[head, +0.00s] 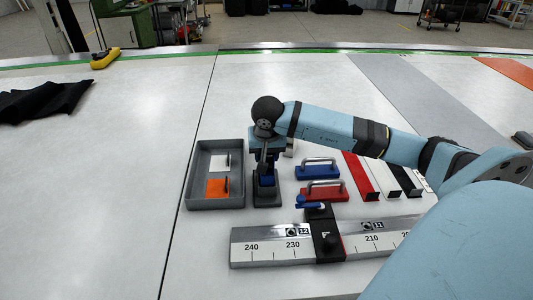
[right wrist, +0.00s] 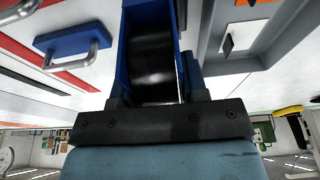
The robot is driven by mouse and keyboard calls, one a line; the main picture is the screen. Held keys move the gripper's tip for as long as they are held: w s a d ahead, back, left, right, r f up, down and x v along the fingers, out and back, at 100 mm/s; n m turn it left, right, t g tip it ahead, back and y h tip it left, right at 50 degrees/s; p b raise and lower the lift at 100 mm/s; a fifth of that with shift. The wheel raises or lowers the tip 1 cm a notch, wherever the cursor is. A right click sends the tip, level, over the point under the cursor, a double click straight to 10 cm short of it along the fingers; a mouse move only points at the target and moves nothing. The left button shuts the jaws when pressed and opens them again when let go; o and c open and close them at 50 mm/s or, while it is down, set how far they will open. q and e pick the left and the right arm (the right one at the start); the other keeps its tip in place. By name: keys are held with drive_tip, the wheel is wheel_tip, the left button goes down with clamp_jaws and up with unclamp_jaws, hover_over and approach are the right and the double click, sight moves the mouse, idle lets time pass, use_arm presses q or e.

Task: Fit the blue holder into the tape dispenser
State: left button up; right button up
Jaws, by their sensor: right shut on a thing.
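My right gripper (head: 267,158) points down over the dark grey tape dispenser (head: 267,199), which stands between a grey tray and some red and blue handled blocks. The gripper is shut on the blue holder (head: 266,180), which shows low between the fingers, at the dispenser. In the right wrist view the blue holder (right wrist: 130,60) stands between the fingers, with a black roll beside its blue side. Whether the holder is seated in the dispenser or only over it cannot be told. My left gripper is not in view.
The grey tray (head: 190,186) at left holds a white and an orange piece. A blue handled block (head: 317,173) and a red handled block (head: 323,194) stand close on the right. A metal ruler rail (head: 265,250) lies in front. The table's left half is largely clear.

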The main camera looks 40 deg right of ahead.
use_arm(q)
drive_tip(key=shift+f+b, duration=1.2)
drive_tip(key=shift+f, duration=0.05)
use_arm(e)
drive_tip(key=shift+f, duration=1.5)
drive_tip(key=o, duration=1.1)
drive_tip(key=shift+r, duration=0.3)
drive_tip(key=v, duration=1.2)
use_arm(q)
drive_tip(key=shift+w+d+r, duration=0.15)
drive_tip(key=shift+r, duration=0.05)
use_arm(e)
drive_tip(key=shift+s+a+r, duration=0.15)
drive_tip(key=shift+s+r, duration=0.05)
drive_tip(key=shift+r, duration=0.35)
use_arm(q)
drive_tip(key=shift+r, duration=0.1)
